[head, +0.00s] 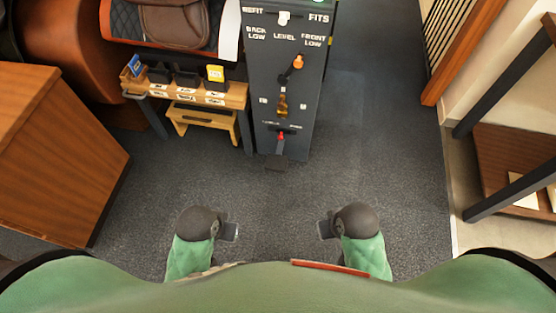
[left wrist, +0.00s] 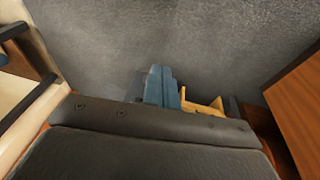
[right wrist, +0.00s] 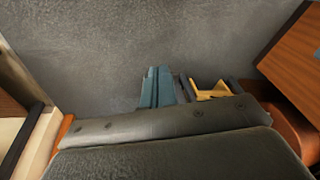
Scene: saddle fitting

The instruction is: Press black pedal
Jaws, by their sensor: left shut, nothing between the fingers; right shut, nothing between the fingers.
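The black pedal (head: 276,162) sticks out at the foot of a tall dark grey cabinet (head: 262,100) in the head view, just above the floor. My left gripper (head: 231,231) is shut and empty, below and left of the pedal in the picture. My right gripper (head: 324,230) is shut and empty, below and right of it. Both are apart from the pedal and touch nothing that I can see.
The cabinet front carries an orange-knobbed lever (head: 298,62), an amber knob (head: 282,104) and a red-tipped control (head: 281,136). A wooden bench (head: 236,96) with a small stool (head: 204,120) stands left of it. A wooden block (head: 60,150) is far left. Carpet (head: 390,170) is clear at right.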

